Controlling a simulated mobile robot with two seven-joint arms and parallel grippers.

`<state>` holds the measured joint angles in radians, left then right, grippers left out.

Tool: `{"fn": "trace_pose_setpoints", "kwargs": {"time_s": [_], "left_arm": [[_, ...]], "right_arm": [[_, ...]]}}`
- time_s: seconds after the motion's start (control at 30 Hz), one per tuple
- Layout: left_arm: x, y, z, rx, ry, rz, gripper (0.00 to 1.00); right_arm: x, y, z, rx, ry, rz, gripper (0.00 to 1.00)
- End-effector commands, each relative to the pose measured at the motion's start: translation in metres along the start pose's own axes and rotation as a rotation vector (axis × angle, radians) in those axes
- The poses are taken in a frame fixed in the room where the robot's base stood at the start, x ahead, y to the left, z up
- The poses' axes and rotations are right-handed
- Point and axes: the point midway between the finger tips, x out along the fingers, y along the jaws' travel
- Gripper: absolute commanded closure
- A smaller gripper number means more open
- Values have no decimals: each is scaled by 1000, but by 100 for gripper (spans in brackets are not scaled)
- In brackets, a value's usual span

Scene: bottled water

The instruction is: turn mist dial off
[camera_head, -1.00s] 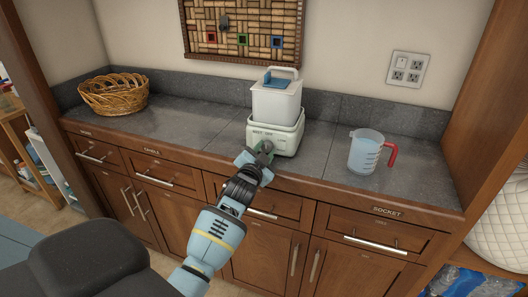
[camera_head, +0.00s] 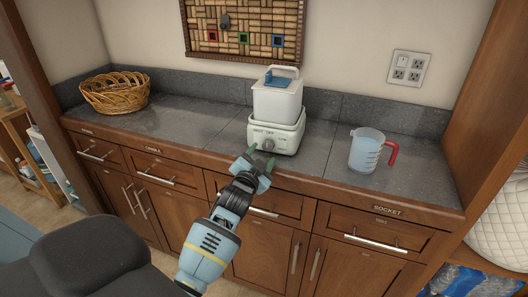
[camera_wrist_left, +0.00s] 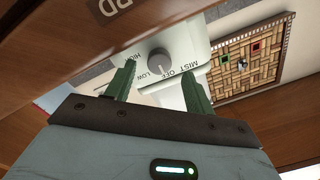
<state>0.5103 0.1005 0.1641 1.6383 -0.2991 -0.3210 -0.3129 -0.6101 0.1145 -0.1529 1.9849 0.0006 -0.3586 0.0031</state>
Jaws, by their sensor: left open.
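My left gripper (camera_head: 260,157) is open and empty, just in front of and below the dial. In the left wrist view the green fingertips (camera_wrist_left: 157,71) are apart, with the dial between and beyond them. My right gripper is not seen.
A measuring jug (camera_head: 365,150) with a red handle stands right of the humidifier. A wicker basket (camera_head: 115,94) is at the left end of the counter (camera_head: 190,115). Drawers with metal handles (camera_head: 250,209) lie below the counter edge. The counter between basket and humidifier is clear.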

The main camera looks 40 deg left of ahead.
Motion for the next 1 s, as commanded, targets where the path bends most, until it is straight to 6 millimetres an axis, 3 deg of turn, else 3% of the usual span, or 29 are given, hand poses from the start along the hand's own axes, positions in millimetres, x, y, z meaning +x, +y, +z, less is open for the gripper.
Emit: {"fn": "trace_pose_setpoints", "kwargs": {"time_s": [0.1, 0.33, 1.0], "left_arm": [[-18, 0, 0, 0, 0, 0, 46], [-38, 1, 0, -1, -1, 1, 46], [-42, 3, 2, -3, -3, 7, 46]], "right_arm": [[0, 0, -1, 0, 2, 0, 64], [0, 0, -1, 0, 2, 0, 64], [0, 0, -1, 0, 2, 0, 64]]}}
